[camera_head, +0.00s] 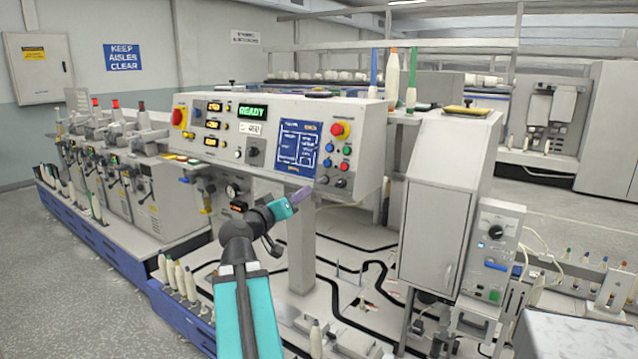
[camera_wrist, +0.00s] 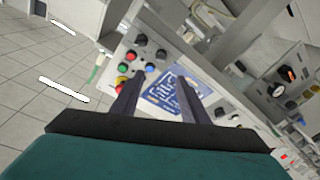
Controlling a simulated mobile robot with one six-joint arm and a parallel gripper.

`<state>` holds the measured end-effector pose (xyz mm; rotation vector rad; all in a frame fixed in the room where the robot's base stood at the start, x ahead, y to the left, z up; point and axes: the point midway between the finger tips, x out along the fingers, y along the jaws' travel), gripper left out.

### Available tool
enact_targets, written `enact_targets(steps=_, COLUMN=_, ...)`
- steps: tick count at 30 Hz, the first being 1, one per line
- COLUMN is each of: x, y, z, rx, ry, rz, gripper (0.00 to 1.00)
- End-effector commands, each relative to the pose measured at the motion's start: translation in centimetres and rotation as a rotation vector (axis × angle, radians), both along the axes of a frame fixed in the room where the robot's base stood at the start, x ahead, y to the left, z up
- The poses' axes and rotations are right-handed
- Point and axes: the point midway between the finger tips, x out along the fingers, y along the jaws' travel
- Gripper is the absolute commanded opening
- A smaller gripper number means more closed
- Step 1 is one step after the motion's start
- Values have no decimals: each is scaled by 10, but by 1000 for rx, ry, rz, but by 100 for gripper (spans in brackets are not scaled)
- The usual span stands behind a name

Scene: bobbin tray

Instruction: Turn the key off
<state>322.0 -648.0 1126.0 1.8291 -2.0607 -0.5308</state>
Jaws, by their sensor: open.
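The white control panel (camera_head: 370,130) stands in the middle of the head view. A dark rotary switch (camera_head: 254,153) sits on a small plate left of the blue label. Two more dark knobs (camera_head: 323,180) sit at the panel's lower right; they show at upper left in the wrist view (camera_wrist: 141,40). I cannot tell which of these carries the key. My gripper (camera_head: 300,195) is open and empty, in front of the panel's lower edge, apart from the panel. In the wrist view its fingers (camera_wrist: 160,79) stand either side of the blue label.
The blue label (camera_head: 299,144) fills the panel's middle right. A red emergency button (camera_head: 340,130) and coloured buttons sit right of it. A green READY display (camera_head: 252,112) is at upper left. A post (camera_head: 301,240) supports the panel. A grey cabinet (camera_head: 445,200) stands to the right.

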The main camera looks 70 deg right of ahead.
Motion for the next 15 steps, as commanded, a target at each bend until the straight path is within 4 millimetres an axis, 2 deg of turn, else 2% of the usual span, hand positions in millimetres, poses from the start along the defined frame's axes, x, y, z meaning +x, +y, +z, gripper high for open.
enact_targets(steps=15, x=0, y=-4, z=2, rx=2, ry=1, rz=-3, gripper=41)
